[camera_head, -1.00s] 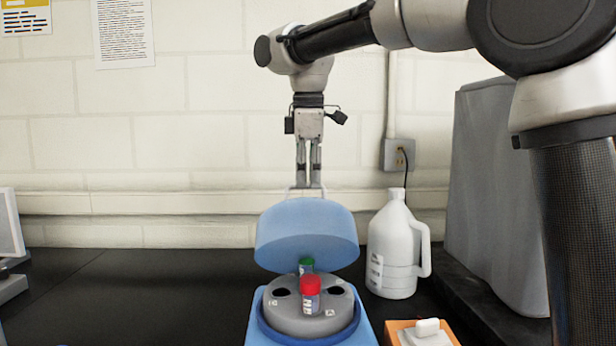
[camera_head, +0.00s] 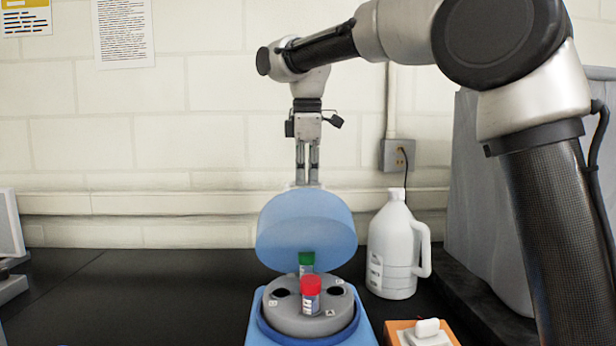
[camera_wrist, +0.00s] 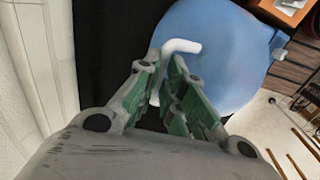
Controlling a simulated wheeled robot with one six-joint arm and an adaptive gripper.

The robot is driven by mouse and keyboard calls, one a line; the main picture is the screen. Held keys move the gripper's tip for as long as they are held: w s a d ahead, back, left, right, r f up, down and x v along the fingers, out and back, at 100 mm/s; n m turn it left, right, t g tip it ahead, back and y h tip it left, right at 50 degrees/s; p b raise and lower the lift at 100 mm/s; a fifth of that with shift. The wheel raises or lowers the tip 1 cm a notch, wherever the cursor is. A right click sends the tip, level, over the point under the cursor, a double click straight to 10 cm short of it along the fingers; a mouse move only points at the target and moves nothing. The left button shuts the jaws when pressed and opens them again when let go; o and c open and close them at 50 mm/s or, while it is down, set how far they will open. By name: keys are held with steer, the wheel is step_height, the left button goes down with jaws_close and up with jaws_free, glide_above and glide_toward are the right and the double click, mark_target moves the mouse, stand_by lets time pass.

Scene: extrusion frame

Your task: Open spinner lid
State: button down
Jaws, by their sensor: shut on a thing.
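The blue spinner lid (camera_head: 306,228) stands tilted up and back above the spinner, and its far edge is near my gripper (camera_head: 308,184). In the wrist view, my gripper (camera_wrist: 165,78) has its fingers closed at the white handle (camera_wrist: 181,46) of the blue lid (camera_wrist: 222,55). The spinner's blue body (camera_head: 258,332) sits on the black bench. Its grey rotor (camera_head: 283,318) is exposed, with a red-capped tube (camera_head: 311,295) in front and a green-capped tube (camera_head: 306,262) behind. Dark empty holes show at the rotor's left and right.
A white jug (camera_head: 394,248) stands right of the lid. An orange-based box (camera_head: 420,335) with a white top lies at the front right. A grey panel (camera_head: 470,180) stands behind my arm. The bench (camera_head: 140,290) is clear on the left.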

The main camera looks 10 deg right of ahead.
steer(key=w+f, duration=0.1)
steer(key=w, duration=0.5)
steer(key=shift+w+f, duration=0.25)
steer(key=shift+f, duration=0.05)
steer(key=c, duration=1.5)
jaws_free()
steer(key=shift+s+d, duration=0.1)
steer(key=shift+s, duration=0.1)
steer(key=shift+r, duration=0.1)
steer(key=w+r, duration=0.1)
steer(key=r, duration=0.1)
steer(key=w+r, duration=0.1)
steer(key=r, duration=0.2)
steer(key=w+r, duration=0.1)
steer(key=r, duration=0.2)
steer(key=shift+d+r, duration=0.1)
steer(key=shift+r, duration=0.1)
